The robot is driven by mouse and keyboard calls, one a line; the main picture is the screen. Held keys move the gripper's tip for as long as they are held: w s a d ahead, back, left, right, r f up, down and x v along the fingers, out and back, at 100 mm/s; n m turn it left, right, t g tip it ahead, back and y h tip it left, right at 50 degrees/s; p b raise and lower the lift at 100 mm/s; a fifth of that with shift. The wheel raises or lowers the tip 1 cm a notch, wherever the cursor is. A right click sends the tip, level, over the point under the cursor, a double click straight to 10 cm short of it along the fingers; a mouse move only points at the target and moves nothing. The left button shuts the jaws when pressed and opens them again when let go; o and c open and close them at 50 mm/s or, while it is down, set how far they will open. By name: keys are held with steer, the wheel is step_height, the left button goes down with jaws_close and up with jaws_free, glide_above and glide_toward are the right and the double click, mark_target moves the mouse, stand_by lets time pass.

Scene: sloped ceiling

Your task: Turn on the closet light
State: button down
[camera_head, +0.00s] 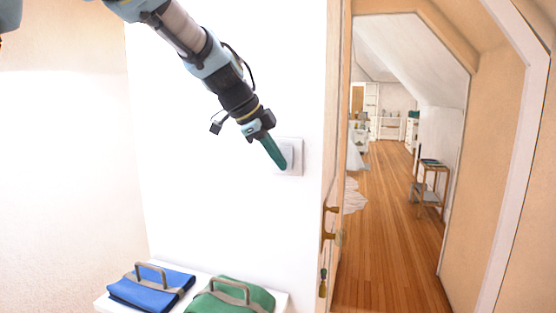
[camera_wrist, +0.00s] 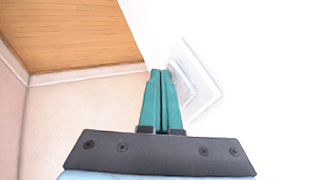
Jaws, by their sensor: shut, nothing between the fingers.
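A pale square light switch plate (camera_head: 290,157) is on the white wall to the left of the doorway. My gripper (camera_head: 283,166) has teal fingers, closed together and empty. In the head view its fingertips overlap the lower left part of the plate. In the wrist view the closed fingers (camera_wrist: 161,72) point towards the wall, and the switch (camera_wrist: 194,87) shows just to their right, partly hidden by them. I cannot tell whether the fingertips touch the switch. No lamp shows in either view.
Below the switch, a blue bag (camera_head: 150,290) and a green bag (camera_head: 232,297) with handles sit on a white surface (camera_head: 203,272). To the right, a door edge with a brass handle (camera_head: 331,210) borders an open hallway with a wooden floor (camera_head: 390,230).

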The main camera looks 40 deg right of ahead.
steer(key=shift+w+d+b, duration=0.1)
steer(key=shift+b, duration=0.65)
